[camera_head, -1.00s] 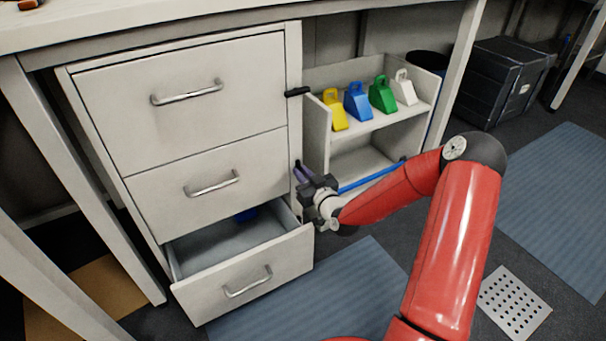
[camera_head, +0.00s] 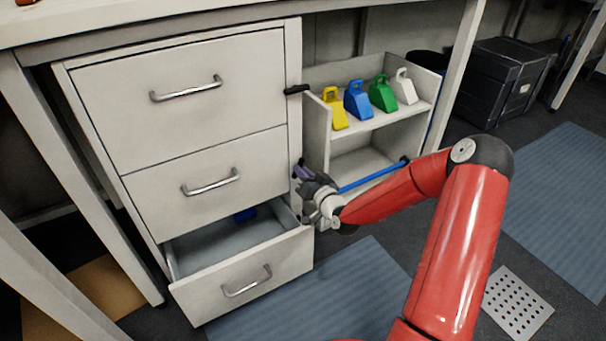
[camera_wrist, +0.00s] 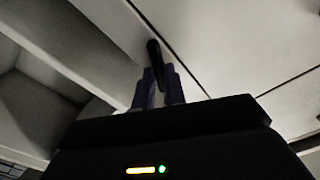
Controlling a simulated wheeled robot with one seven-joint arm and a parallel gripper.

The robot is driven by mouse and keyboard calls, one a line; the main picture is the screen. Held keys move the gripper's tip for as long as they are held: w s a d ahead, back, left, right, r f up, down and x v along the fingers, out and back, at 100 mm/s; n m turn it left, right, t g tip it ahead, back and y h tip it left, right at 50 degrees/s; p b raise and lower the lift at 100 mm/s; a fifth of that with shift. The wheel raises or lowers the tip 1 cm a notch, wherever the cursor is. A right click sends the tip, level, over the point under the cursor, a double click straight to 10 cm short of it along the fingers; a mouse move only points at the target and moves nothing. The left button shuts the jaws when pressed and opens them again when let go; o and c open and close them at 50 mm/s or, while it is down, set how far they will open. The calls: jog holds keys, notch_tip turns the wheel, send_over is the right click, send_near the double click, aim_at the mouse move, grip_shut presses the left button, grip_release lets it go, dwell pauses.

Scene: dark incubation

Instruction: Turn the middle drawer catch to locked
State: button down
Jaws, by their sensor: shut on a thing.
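The middle drawer (camera_head: 150,195) is closed, with a metal bar handle (camera_head: 210,183). Its catch, a dark lever (camera_wrist: 154,52), stands between my gripper's fingers in the wrist view. My gripper (camera_head: 302,171) is at the right edge of the cabinet front, beside the middle drawer. It also shows in the wrist view (camera_wrist: 160,82), with its two purple-grey fingers shut on the catch. In the head view the gripper hides most of this catch, so its exact angle is hard to tell.
The top drawer (camera_head: 185,110) is closed, and its black catch (camera_head: 297,89) lies roughly level. A shelf (camera_head: 372,124) with yellow, blue, green and white pieces stands close to the right of my gripper.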

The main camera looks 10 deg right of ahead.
jog(key=m, duration=1.2)
jog(key=shift+d+f, duration=0.15)
jog(key=shift+f, duration=0.1)
jog(key=shift+m, duration=0.3)
jog(key=c, duration=1.4)
grip_release()
jog(key=shift+c, duration=0.2)
jog(key=shift+s, duration=0.1)
jog(key=v, duration=0.7)
jog(key=shift+s+p, duration=0.3)
jog(key=shift+p, duration=0.1)
